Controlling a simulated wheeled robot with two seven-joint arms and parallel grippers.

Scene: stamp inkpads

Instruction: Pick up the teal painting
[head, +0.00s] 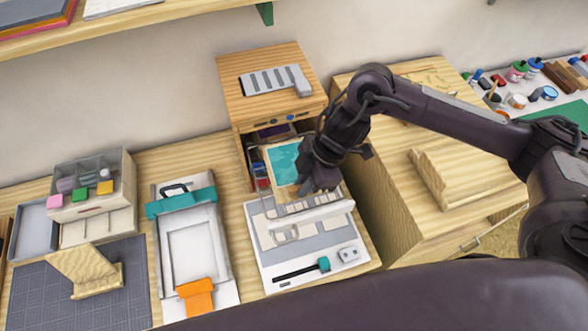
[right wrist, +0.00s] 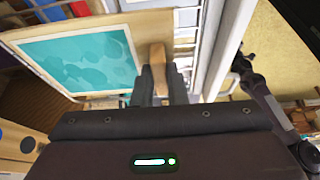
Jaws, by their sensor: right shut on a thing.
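The teal painting (head: 284,162) is a flat sheet with a pale border, at the front of the small wooden cabinet's open compartment. It also shows at upper left in the right wrist view (right wrist: 85,62), with darker teal blotches. My right gripper (head: 312,183) is at the painting's right edge, shut on it. The fingers in the right wrist view (right wrist: 160,85) have a tan piece between them, and the exact contact is partly hidden. My left gripper is not in view.
The wooden cabinet (head: 236,95) has a grey slotted block (head: 275,80) on top. A white board with a clear press (head: 320,254) lies below the gripper. A teal-and-white frame tool (head: 190,245) is to its left. A wooden cabinet (head: 385,225) stands at right.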

